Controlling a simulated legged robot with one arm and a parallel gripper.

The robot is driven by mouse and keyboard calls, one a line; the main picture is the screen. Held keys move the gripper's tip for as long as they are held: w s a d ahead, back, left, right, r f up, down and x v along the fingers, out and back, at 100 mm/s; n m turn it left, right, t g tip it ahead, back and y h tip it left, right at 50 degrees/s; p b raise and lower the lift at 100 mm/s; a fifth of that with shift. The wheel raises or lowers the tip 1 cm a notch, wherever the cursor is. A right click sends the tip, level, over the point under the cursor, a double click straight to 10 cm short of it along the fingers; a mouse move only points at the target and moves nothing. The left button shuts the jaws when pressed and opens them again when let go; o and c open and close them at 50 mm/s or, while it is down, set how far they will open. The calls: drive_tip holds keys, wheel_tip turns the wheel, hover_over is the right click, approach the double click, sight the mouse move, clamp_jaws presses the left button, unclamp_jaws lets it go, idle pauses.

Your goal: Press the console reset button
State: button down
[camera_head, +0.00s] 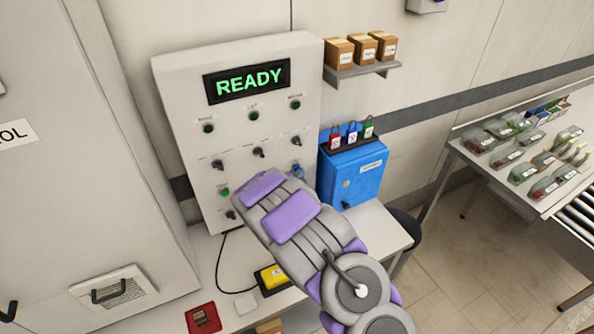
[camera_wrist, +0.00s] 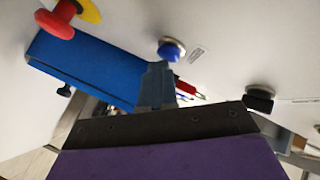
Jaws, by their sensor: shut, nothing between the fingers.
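The console (camera_head: 185,100) is an upright light grey panel with a lit green READY display (camera_head: 247,81). In the wrist view a round blue button (camera_wrist: 171,49) with a pale collar stands on the panel; its label is too small to read, so I cannot tell for sure that it is the reset button. My gripper (camera_wrist: 158,70) is shut and empty, its tips just below and left of the blue button. I cannot tell whether they touch it. In the head view my arm covers the panel's lower right, and a small blue-grey shape shows at its end.
A red mushroom button (camera_wrist: 57,22) on yellow and a black selector knob (camera_wrist: 259,97) flank the blue button. A blue lockout box (camera_head: 352,178) with padlocks stands right of the console. A shelf (camera_head: 362,72) holds cartons. A yellow device (camera_head: 273,277) lies on the bench.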

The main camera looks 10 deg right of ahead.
drive_tip(key=shift+s+d+b, duration=0.25)
drive_tip(key=shift+s+b, duration=0.05)
drive_tip(key=shift+s, duration=0.35)
drive_tip(key=shift+s, duration=0.15)
drive_tip(key=s+b, duration=0.1)
drive_tip(key=s+d+b, duration=0.1)
drive_tip(key=s, duration=0.1)
drive_tip(key=s+b, duration=0.1)
drive_tip(key=shift+s+d, duration=0.25)
idle(0.6)
